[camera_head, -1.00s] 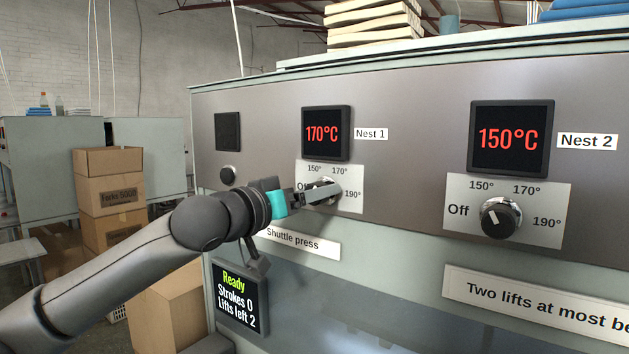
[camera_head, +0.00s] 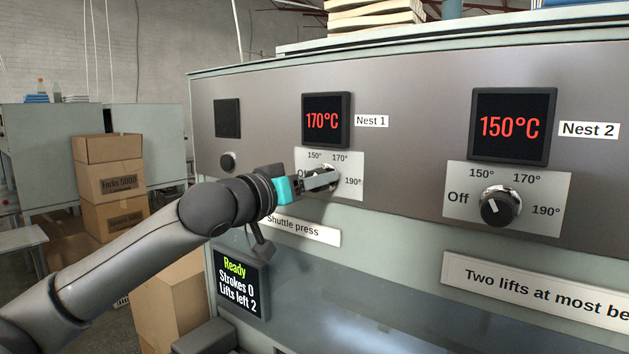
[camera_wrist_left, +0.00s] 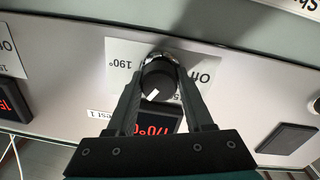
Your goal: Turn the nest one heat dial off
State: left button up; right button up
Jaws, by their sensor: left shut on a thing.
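The nest one heat dial (camera_wrist_left: 157,78) is a dark round knob with a white mark, on a white plate (camera_head: 349,162) marked Off, 150°, 170° and 190°. In the wrist view, which is upside down, the mark points down and left. My left gripper (camera_head: 326,180) is shut on the dial, with one finger on each side of it. In the head view the gripper hides most of the dial and part of the Off label. The Nest 1 display (camera_head: 326,120) above reads 170°C. My right gripper is not in view.
The Nest 2 dial (camera_head: 499,207) and its display (camera_head: 512,127), reading 150°C, are to the right. A small screen (camera_head: 240,283) below my left arm reads Ready, Strokes 0, Lifts left 2. Cardboard boxes (camera_head: 112,182) stand at the left.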

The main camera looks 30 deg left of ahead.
pick_arm(q)
grip_shut()
